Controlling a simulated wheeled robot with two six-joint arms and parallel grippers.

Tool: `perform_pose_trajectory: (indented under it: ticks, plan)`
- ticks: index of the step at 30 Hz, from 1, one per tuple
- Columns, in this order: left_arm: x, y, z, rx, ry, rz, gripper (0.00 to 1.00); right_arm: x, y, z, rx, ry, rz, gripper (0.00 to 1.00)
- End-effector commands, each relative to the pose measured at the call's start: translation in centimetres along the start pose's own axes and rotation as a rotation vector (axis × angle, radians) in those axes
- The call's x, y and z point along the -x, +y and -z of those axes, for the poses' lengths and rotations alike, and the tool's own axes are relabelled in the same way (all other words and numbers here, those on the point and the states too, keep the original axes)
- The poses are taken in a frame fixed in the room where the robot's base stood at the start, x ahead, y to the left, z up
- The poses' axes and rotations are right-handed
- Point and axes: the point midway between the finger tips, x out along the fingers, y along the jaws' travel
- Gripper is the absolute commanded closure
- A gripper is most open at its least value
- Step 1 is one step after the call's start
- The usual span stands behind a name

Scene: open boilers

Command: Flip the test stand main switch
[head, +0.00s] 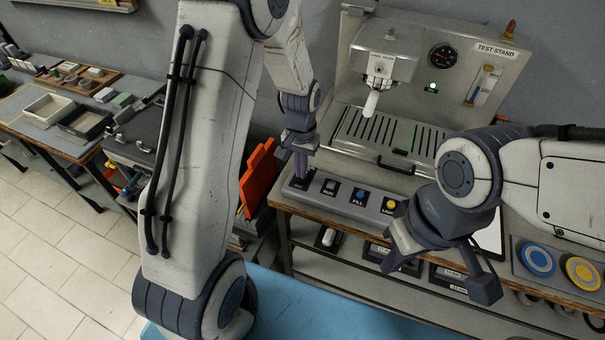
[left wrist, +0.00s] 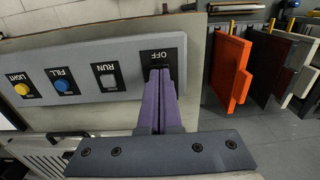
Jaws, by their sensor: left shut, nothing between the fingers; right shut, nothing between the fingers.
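The test stand (head: 385,62) is a grey metal machine at the back, with a gauge and a green lamp (head: 432,87) that looks lit. Its front switch panel (head: 340,205) has positions labelled OFF, RUN, FILL and LIGHT. My left gripper (head: 300,178) is shut and empty, its purple fingertips down at the OFF plate. In the left wrist view the fingers (left wrist: 160,85) cover the switch on the OFF plate (left wrist: 158,56). Contact cannot be told. My right gripper (head: 392,264) is shut and empty, in front of the panel's right end.
The RUN switch (left wrist: 107,80), blue FILL button (left wrist: 63,86) and yellow LIGHT button (left wrist: 22,89) are beside the OFF plate. A portafilter-like white handle (head: 371,103) hangs over the drip grate (head: 390,135).

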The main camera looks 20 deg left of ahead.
Motion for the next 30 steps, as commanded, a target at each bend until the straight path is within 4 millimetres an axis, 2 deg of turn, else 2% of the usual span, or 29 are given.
perform_pose_trajectory:
  ticks: [21, 26, 30]
  plan:
    - [-1.1, 0.0, 0.0, 0.000, 0.000, 0.000, 1.00, -0.8, 0.1, 0.0, 0.000, 0.000, 0.000, 1.00]
    - [-0.7, 0.0, 0.0, 0.000, 0.000, 0.000, 1.00, -0.4, 0.0, 0.0, 0.000, 0.000, 0.000, 1.00]
    - [0.4, 0.0, 0.0, 0.000, 0.001, 0.000, 1.00, 0.6, 0.0, 0.0, 0.000, 0.000, 0.000, 1.00]
